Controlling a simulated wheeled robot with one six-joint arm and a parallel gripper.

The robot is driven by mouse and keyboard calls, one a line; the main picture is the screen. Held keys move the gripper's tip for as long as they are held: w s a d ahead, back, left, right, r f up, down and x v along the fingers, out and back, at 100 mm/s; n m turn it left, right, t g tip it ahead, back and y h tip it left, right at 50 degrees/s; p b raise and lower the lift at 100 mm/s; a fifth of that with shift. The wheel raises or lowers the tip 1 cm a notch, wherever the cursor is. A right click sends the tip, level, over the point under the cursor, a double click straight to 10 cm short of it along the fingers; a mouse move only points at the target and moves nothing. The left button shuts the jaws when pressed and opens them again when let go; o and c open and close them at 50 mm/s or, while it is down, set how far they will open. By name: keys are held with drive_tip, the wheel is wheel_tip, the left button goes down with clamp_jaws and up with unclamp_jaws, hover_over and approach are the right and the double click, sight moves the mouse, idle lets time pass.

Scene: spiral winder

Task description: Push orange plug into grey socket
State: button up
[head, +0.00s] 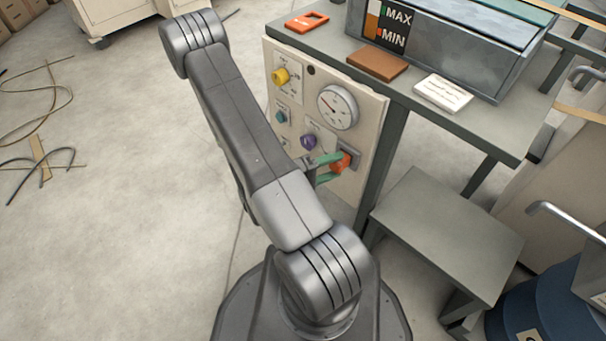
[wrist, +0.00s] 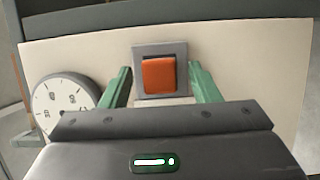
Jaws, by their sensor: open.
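The orange plug (wrist: 159,76) sits at the grey square socket (wrist: 179,47) on the cream panel, between my gripper's green fingers in the wrist view. In the head view the plug (head: 340,163) is at the lower right of the panel, with part of the grey socket (head: 353,157) showing beside it. My gripper (wrist: 160,88) is open, with one finger on each side of the plug and a visible gap at each. It also shows in the head view (head: 328,168), reaching the panel from the left. How deep the plug sits is hard to tell.
The cream panel (head: 283,100) also carries a round gauge (head: 338,107), a yellow knob (head: 280,76), a purple knob (head: 309,142) and a teal knob (head: 281,117). A grey table (head: 500,125) stands above and right. A low grey stand (head: 445,235) is at the right.

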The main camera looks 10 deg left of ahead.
drive_tip(key=p+v, duration=0.2)
drive_tip(key=v, duration=1.1)
idle(0.5)
drive_tip(key=shift+b+x, duration=0.8)
drive_tip(key=shift+x, duration=4.15)
drive_tip(key=shift+v, duration=0.8)
drive_tip(key=p+v, duration=0.2)
drive_tip(key=v, duration=0.6)
drive_tip(key=b+x, duration=0.2)
drive_tip(key=x, duration=1.1)
drive_tip(key=shift+d+b, duration=0.15)
drive_tip(key=shift+b, duration=0.2)
drive_tip(key=shift+s+a+r+p, duration=0.15)
drive_tip(key=shift+s+a+p, duration=0.15)
drive_tip(key=shift+s+p, duration=0.15)
drive_tip(key=shift+w+p, duration=0.1)
drive_tip(key=shift+p, duration=0.2)
